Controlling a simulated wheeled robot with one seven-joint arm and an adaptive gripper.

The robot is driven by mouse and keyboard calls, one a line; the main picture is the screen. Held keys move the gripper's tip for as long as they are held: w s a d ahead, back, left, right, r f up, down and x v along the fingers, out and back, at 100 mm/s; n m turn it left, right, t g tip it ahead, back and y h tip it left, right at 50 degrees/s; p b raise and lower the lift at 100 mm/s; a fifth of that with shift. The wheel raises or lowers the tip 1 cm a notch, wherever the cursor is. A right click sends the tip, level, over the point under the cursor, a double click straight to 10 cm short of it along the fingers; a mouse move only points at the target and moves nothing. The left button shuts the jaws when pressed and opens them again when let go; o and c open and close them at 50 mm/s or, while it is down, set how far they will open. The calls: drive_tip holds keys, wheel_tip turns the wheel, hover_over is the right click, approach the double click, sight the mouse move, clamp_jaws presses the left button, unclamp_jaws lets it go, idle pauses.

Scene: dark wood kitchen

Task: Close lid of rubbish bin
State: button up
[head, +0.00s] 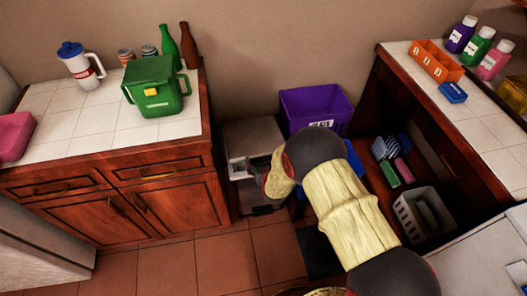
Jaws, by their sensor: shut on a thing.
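A grey bin (252,135), which I take for the rubbish bin, stands on the floor between the left cabinet and a purple bin in the head view. A flat grey panel forms its upper part, and a pale label shows below on its left side. I cannot tell how far its lid is open. My cream and black arm reaches in from the lower right, and its wrist ends in front of the bin's right side.
A purple bin (315,108) stands right of the grey bin, with a blue bin (352,186) partly behind my arm. The left cabinet (165,200) and right shelf unit (372,112) flank the space. A green caddy (152,88) sits on the left counter. Floor at lower left is clear.

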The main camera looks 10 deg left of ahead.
drive_tip(key=shift+t+y, duration=0.3)
drive_tip(key=shift+t, duration=0.6)
drive_tip(key=shift+s+d+f, duration=0.1)
drive_tip(key=shift+s+f, duration=0.05)
drive_tip(key=shift+f, duration=0.75)
drive_tip(key=shift+s+d+f, duration=0.1)
drive_tip(key=shift+s+f, duration=0.05)
drive_tip(key=shift+f, duration=0.7)
drive_tip(key=shift+s+f, duration=0.15)
drive_tip(key=shift+f, duration=0.75)
drive_tip(key=o, duration=1.7)
drive_tip(key=v, duration=1.2)
